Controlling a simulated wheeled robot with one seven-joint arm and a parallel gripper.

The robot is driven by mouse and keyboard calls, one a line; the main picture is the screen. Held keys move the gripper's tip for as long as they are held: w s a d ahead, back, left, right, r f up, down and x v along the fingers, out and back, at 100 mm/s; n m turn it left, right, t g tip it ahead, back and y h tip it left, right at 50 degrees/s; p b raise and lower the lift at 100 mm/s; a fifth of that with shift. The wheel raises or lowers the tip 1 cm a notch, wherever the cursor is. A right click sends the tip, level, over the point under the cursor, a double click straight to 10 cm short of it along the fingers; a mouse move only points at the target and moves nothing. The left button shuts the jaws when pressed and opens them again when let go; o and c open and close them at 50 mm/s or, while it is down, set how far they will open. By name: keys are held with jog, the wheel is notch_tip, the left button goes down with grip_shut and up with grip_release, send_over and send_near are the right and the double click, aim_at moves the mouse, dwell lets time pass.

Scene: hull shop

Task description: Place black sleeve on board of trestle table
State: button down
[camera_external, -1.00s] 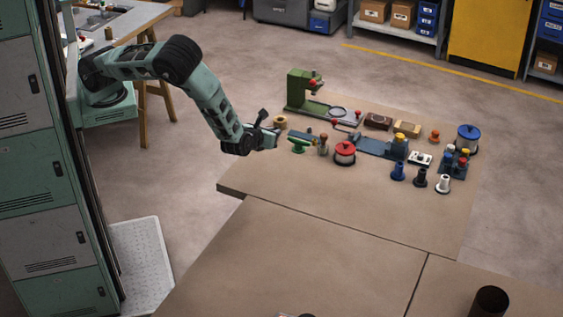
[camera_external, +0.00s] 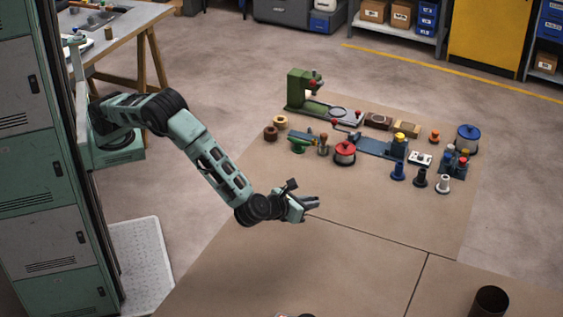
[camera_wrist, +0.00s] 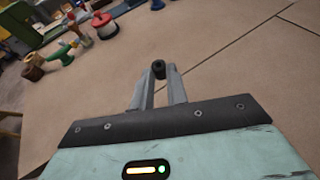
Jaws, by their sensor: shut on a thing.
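My gripper (camera_external: 314,203) is over the brown table surface (camera_external: 350,245), near a seam between panels. In the wrist view my gripper (camera_wrist: 160,78) is shut on a small black sleeve (camera_wrist: 158,69), held at the fingertips. The sleeve cannot be made out clearly in the external view. The brown surface's supports are hidden.
Several items crowd the brown surface's far part: a green press (camera_external: 300,92), a red-topped spool (camera_external: 345,152), a blue-topped spool (camera_external: 467,138) and small flanged pieces. A dark cylinder (camera_external: 490,301) stands at the lower right. The middle is clear. Lockers (camera_external: 35,170) stand at the left.

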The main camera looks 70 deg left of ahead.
aim_at(307, 228)
jog(key=shift+f, duration=3.95)
jog(key=shift+f, duration=0.1)
jog(key=c, duration=1.4)
grip_release()
